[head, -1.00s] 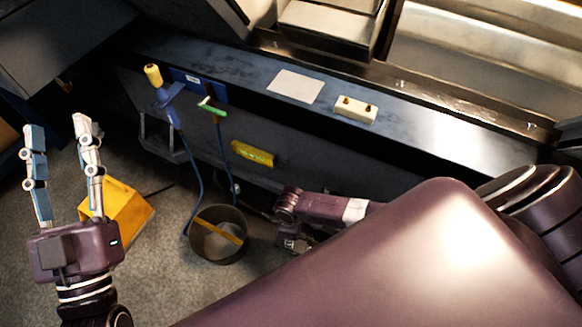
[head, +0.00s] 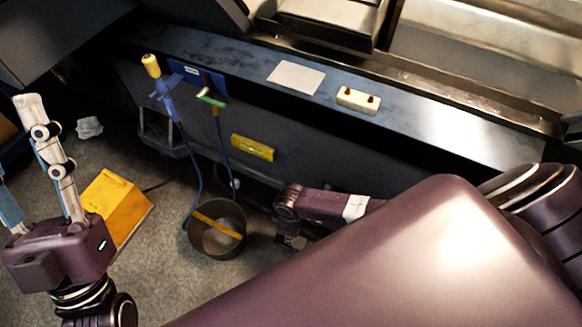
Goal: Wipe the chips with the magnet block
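A cream block with two dark knobs (head: 358,100), which looks like the magnet block, lies on the dark ledge (head: 445,131) of the machine. A flat pale sheet (head: 296,77) lies to its left on the ledge. Dark smudges show on the ledge, but I cannot make out separate chips. My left gripper (head: 20,152) is at the far left, empty and open, well away from the block; one finger is partly cut off by the picture edge.
A yellow level (head: 253,148) is on the front panel. A round bin (head: 217,247) and a yellow box (head: 117,207) stand on the floor. A crumpled white rag (head: 89,127) lies behind.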

